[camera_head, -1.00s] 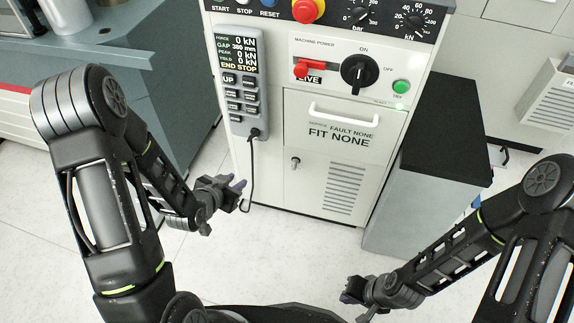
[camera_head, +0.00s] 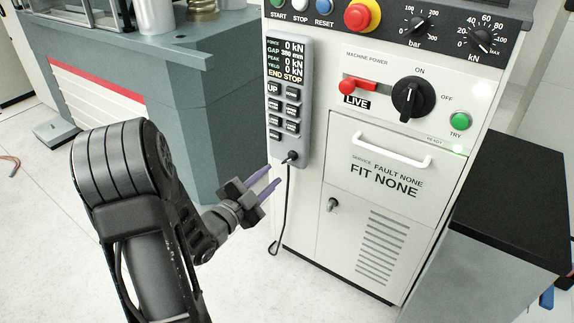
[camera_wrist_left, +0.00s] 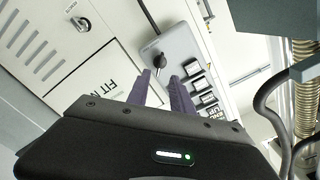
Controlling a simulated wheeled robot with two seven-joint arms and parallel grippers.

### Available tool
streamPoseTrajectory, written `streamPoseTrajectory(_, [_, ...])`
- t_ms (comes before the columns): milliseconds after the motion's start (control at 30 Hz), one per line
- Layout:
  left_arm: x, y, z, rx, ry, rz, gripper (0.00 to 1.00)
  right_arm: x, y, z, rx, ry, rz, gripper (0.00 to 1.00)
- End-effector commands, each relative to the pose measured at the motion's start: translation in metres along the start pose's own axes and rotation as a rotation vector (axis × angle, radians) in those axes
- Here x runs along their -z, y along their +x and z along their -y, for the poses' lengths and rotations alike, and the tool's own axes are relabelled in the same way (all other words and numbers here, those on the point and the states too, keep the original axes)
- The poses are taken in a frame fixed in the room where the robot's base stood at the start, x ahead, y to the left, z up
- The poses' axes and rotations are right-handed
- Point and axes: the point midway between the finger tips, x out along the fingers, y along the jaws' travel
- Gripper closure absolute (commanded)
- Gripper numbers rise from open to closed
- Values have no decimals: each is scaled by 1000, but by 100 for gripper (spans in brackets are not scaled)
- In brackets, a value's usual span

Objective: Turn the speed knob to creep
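No knob with a readable "speed" or "creep" label shows. A grey hand pendant (camera_head: 290,105) hangs on the white cabinet's left front; its display reads 0 kN, 380 mm gap and END STOP, with several buttons below. A large black rotary switch (camera_head: 412,98) is on the machine power panel. My left gripper (camera_head: 272,176) is open and empty, its purple fingers parted, low and left of the pendant. My right gripper is out of view.
The white cabinet (camera_head: 345,235) has a door handle and vents. A red emergency button (camera_head: 361,15) and dials are along its top. A black-topped box (camera_head: 515,200) stands right of it. A grey-blue machine base (camera_head: 190,100) stands at left. A loose cable (camera_head: 286,215) hangs below the pendant.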

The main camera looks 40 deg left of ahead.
Motion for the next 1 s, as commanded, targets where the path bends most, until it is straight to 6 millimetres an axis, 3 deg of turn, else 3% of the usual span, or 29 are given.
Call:
streamPoseTrajectory(533, [0,70,-2,-2,1,-2,73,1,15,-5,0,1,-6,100])
streamPoseTrajectory(900, [0,76,0,0,0,0,73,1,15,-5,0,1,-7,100])
streamPoseTrajectory(1000, [0,76,0,0,0,0,81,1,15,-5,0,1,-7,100])
